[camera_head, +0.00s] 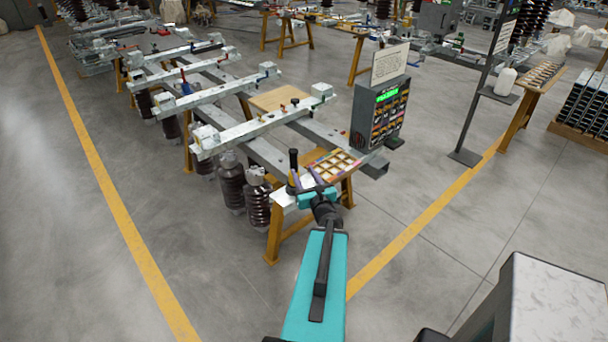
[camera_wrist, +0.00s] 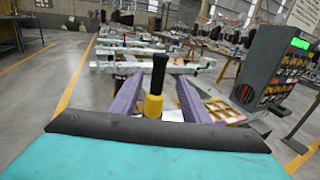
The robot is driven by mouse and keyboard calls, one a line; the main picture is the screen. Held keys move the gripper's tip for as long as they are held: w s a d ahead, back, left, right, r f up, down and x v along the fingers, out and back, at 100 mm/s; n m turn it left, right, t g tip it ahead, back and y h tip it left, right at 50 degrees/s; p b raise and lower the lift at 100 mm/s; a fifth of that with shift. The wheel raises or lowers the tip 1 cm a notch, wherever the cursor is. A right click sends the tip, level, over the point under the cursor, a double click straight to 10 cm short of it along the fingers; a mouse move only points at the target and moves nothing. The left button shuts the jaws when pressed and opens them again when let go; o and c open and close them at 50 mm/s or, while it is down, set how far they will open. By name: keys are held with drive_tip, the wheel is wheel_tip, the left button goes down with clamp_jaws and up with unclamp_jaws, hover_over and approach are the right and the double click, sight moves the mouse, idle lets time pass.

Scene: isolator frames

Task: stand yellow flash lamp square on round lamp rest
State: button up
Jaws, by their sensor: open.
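The yellow flash lamp (camera_wrist: 153,107) has a yellow lower body and a black upper part. It stands upright, near the middle of the wrist view. In the head view the lamp (camera_head: 293,161) is at the near end of the bench, just left of my gripper (camera_head: 308,180). In the wrist view my gripper (camera_wrist: 160,76) is open, with its two purple fingers on either side of the lamp and visible gaps between. I cannot tell whether the lamp is level with the fingertips or beyond them. I cannot make out the round lamp rest; the lamp's foot is hidden.
A wooden compartment tray (camera_head: 334,165) lies right of my gripper. A white surface (camera_head: 283,197) shows below the lamp. A dark cabinet with a green display (camera_head: 381,110) stands behind to the right. Metal beams (camera_head: 262,125) with dark ribbed insulators lie beyond. Open floor surrounds the bench.

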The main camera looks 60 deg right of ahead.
drive_tip(key=shift+w, duration=0.1)
idle(0.3)
